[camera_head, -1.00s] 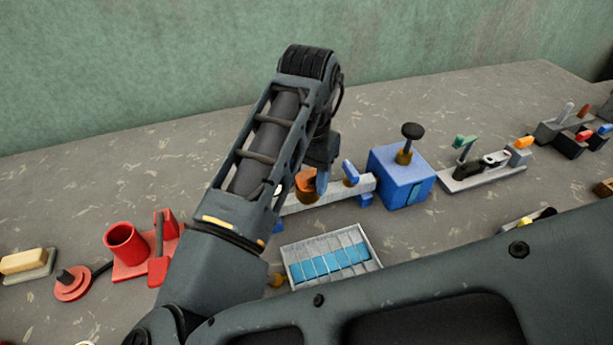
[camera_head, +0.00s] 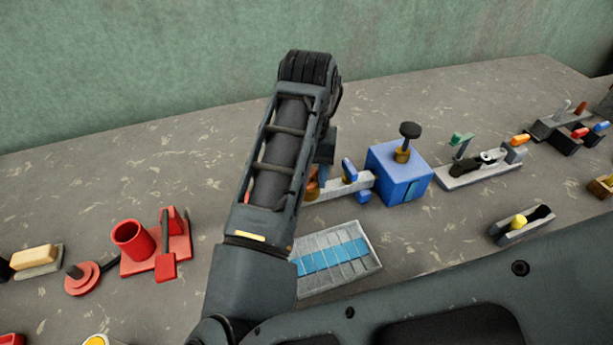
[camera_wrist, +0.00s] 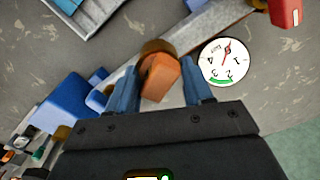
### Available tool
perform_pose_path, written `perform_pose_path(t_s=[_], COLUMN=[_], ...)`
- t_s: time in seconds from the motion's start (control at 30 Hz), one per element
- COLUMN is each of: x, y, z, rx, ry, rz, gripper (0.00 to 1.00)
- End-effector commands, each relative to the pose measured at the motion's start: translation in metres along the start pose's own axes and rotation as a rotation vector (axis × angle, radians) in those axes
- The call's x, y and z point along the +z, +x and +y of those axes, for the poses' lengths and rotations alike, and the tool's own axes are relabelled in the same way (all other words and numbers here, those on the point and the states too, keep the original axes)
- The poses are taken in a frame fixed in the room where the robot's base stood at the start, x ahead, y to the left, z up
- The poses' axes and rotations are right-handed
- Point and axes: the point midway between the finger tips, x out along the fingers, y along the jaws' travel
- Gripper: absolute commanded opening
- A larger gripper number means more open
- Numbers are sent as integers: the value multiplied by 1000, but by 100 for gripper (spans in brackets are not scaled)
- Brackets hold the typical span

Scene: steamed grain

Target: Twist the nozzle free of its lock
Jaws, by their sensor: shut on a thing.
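An orange nozzle-like piece (camera_wrist: 160,78) with a brown round base stands on a pale bar (camera_wrist: 205,35) in the wrist view. The two blue fingers of my gripper (camera_wrist: 160,88) are on either side of it, shut on it. In the head view my forearm hides most of the gripper. Only a sliver of the orange piece (camera_head: 313,188) shows there, at the left end of the visible pale bar (camera_head: 330,190). A round white dial (camera_wrist: 225,62) with a red needle and a green arc lies beside the bar. I cannot make out the lock.
A blue box (camera_head: 388,178) with a black knob stands at the bar's right end. A grey tray with blue strips (camera_head: 335,262) lies in front. Red fixtures (camera_head: 132,242) stand to the left, and a grey lever fixture (camera_head: 485,168) to the right. The back of the counter is clear.

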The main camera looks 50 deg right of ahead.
Motion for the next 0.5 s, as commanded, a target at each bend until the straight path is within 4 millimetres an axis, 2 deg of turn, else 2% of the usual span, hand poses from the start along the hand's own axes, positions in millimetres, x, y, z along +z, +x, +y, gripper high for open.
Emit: perform_pose_path(t_s=[0.13, 0.4, 0.5], x=[1, 2, 2], y=[1, 0, 0], z=[2, 1, 0], rx=[5, 3, 0], ry=[-54, -458, -526], rz=[-4, -5, -6], gripper=[24, 24, 24])
